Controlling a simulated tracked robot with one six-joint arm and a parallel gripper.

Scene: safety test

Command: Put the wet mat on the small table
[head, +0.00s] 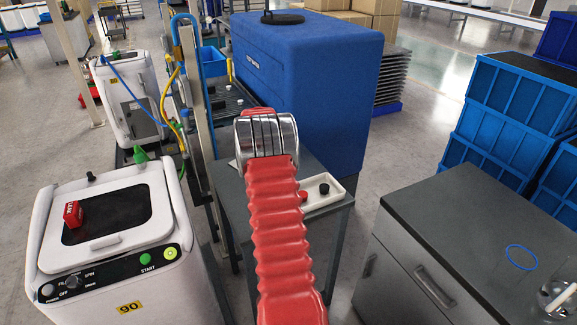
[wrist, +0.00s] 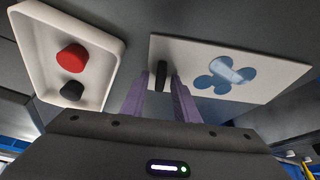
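In the wrist view a white flat sheet (wrist: 280,75) with blue wet-looking blotches (wrist: 222,76) and an upright black grip (wrist: 162,77) lies on a dark grey surface. It looks like the wet mat. The small table (head: 336,203) is grey and stands mid-picture in the head view, partly hidden behind my red arm. A bit of white edge shows on it left of the arm. My gripper (wrist: 160,82) has two purple fingers, one on each side of the black grip, with small gaps seen beside it. In the head view my arm hides the gripper.
A white tray (head: 327,201) with a red and a black knob sits beside the sheet. A blue tank (head: 305,80) stands behind the table. A white machine (head: 110,250) with a red tag is at left, a grey cabinet (head: 480,225) at right, blue crates (head: 515,95) behind it.

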